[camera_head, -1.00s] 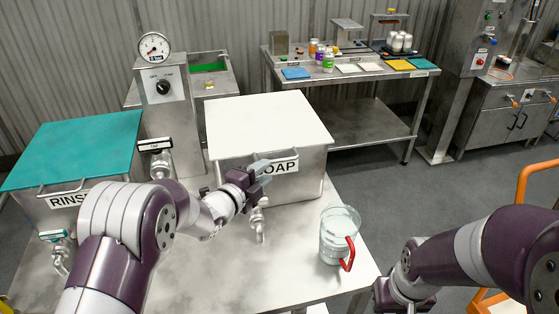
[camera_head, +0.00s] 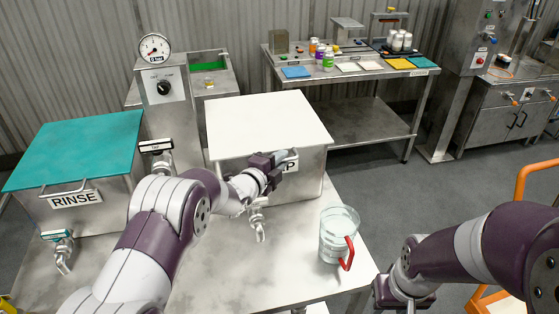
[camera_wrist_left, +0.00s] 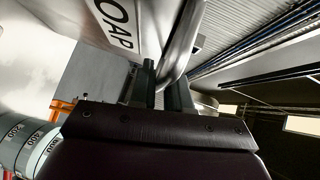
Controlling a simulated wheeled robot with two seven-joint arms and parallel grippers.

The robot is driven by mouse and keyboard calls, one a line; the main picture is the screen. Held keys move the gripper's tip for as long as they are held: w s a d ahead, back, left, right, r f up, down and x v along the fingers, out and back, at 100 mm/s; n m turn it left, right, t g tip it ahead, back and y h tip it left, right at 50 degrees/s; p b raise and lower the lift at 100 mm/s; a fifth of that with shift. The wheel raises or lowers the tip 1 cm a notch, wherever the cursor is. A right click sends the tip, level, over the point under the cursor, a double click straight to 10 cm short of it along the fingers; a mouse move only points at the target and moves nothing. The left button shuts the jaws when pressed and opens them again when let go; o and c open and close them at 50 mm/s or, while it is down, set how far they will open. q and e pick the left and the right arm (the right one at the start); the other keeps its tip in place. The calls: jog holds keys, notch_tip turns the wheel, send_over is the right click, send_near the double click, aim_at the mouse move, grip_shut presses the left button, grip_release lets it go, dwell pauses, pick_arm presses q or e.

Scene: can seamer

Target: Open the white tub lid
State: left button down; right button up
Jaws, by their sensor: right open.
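The white-lidded tub (camera_head: 228,172) labelled SOAP stands on the steel table, its flat white lid (camera_head: 265,120) down. My left gripper (camera_head: 286,160) is at the tub's front, just below the lid's front edge, and covers most of the label. In the left wrist view, a metal handle bar (camera_wrist_left: 184,45) runs down to the gap between my left fingers (camera_wrist_left: 163,90). I cannot tell whether they press on it. My right gripper (camera_head: 406,303) is at the bottom edge, away from the tub, its fingers mostly cut off.
A teal-lidded RINSE tub (camera_head: 75,150) stands to the left. A clear jug (camera_head: 339,233) with a red handle stands near the table's right edge. A tap (camera_head: 258,222) sticks out below my left gripper. A gauge post (camera_head: 165,105) stands behind.

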pick_arm(q)
jog(key=w+a+r+g+p, duration=0.1)
jog(key=w+r+p, duration=0.2)
jog(key=r+p, duration=0.8)
jog(key=w+a+r+n+g+p, duration=0.1)
jog(key=w+r+p, duration=0.3)
jog(key=r+p, duration=0.7)
jog(key=shift+a+r+n, duration=0.15)
jog(key=shift+r+n, duration=0.15)
jog(key=shift+r, duration=0.05)
jog(key=c, duration=1.2)
grip_release()
jog(key=shift+s, duration=0.1)
jog(key=b+v, duration=0.4)
jog(key=v, duration=0.8)
jog(key=shift+s+r+b, duration=0.15)
jog(key=shift+s+b, duration=0.1)
jog(key=shift+b, duration=0.1)
